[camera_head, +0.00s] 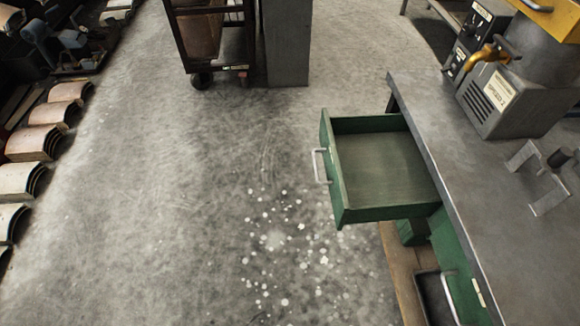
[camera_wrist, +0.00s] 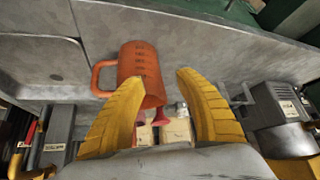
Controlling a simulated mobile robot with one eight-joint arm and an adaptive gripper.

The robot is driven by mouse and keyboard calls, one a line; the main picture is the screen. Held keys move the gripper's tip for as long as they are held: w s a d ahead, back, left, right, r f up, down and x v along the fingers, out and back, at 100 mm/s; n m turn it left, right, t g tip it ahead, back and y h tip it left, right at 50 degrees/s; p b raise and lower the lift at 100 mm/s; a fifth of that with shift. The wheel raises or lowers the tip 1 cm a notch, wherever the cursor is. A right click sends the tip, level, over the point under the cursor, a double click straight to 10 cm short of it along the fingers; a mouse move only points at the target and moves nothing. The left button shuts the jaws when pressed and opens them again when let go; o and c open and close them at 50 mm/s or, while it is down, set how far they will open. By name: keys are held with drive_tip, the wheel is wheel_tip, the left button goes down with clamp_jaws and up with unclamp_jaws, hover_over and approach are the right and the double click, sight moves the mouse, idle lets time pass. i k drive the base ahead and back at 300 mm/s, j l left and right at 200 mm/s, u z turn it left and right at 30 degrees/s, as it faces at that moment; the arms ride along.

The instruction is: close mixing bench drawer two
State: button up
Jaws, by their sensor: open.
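A green drawer (camera_head: 385,165) is pulled out of the grey-topped bench (camera_head: 455,170) in the head view. It looks empty inside. Its pale bar handle (camera_head: 320,166) is on the left-facing front. No readable label shows which drawer number it is. Another pale handle (camera_head: 450,298) shows lower on the bench at the bottom edge. My gripper (camera_wrist: 165,77) shows in the wrist view with its two yellow fingers spread apart. An orange jug (camera_wrist: 140,68) with a side handle shows beyond and partly behind the fingers; I cannot tell whether they touch it. My gripper is outside the head view.
A grey machine (camera_head: 510,95) and a metal bracket (camera_head: 538,175) stand on the bench. A wheeled cart (camera_head: 210,35) and a grey post (camera_head: 287,45) stand at the back. Curved tile-like pieces (camera_head: 48,140) line the left edge. The floor left of the drawer is clear.

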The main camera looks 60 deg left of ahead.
sight(376, 172)
drive_tip(key=u, duration=2)
